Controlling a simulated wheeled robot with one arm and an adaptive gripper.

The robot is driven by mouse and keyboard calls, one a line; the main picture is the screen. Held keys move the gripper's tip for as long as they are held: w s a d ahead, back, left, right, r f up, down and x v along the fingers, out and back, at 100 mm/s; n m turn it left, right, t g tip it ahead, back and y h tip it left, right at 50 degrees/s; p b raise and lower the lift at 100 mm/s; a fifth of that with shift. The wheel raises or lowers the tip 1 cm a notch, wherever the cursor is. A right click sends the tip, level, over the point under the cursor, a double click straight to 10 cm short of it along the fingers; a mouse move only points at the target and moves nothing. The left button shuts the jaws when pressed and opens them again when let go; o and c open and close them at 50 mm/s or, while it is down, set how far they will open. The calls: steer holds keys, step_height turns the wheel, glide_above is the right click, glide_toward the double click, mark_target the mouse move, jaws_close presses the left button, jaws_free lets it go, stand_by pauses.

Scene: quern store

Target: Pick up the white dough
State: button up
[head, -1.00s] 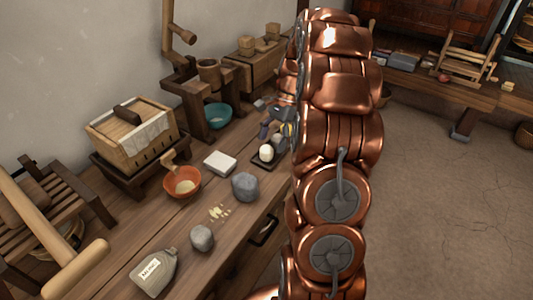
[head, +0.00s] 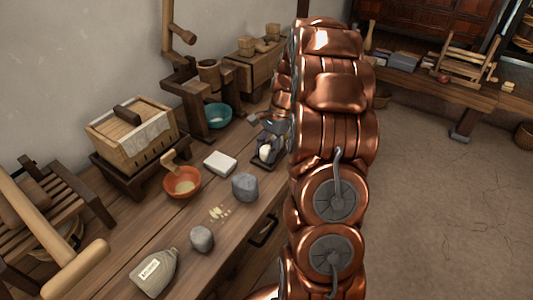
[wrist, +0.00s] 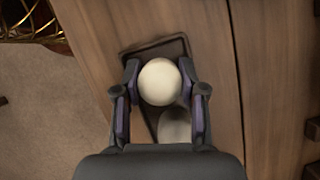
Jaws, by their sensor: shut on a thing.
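The white dough (wrist: 160,81) is a smooth, round, cream-white ball over a small dark tray (wrist: 177,48) on the wooden bench. In the wrist view, my gripper (wrist: 161,86) has a finger on each side of the dough and is shut on it. In the head view, my gripper (head: 270,143) is at the tray near the bench's right edge. It hides most of the dough (head: 264,152) there. I cannot tell whether the dough still touches the tray. A pale rounded thing (wrist: 175,125) lies just below the dough in the wrist view.
A white block (head: 220,163), grey stones (head: 245,187), an orange bowl (head: 182,183) and a labelled sack (head: 154,272) stand on the bench (head: 190,215). A teal bowl (head: 217,115) is behind. Open floor (head: 450,210) lies to the right.

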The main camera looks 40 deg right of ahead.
mark_target(266, 154)
steer(key=c, duration=0.4)
steer(key=shift+r, duration=0.15)
step_height(266, 154, up, 10)
steer(key=shift+f, duration=0.1)
stand_by(0.3)
